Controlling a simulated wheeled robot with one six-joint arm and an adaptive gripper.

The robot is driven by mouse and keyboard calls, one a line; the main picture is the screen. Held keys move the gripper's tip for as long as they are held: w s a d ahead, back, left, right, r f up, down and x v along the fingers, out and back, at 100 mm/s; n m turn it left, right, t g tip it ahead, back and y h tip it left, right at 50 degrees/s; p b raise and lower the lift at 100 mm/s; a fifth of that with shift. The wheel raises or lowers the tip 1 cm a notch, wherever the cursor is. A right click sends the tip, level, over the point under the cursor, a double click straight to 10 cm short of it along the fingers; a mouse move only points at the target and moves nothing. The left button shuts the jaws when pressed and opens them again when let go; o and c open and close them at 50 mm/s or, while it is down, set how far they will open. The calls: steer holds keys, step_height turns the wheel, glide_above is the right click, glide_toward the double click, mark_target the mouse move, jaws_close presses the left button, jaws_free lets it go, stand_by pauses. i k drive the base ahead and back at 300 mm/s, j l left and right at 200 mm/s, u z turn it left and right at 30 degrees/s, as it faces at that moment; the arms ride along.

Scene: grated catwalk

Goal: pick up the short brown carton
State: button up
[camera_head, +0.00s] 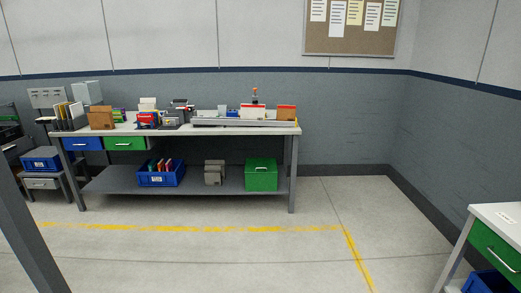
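A brown box (101,118) stands upright on the left part of the long workbench top (185,129), beside a dark file holder. It looks like a small carton. A second, smaller orange-brown item (286,112) stands near the bench's right end. It is too small to tell whether it is a carton, or which of the two is the short brown one. My gripper is not in view.
Tools and small boxes crowd the bench top. A blue bin (161,179), grey blocks (215,172) and a green box (261,175) sit on its lower shelf. A white-topped table (507,217) stands at the right. The floor (200,260) before the bench is clear.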

mark_target(283, 115)
steer(key=i+j, duration=0.1)
steer(key=i, duration=3.3)
steer(key=l+z, duration=0.05)
steer(key=l, duration=0.05)
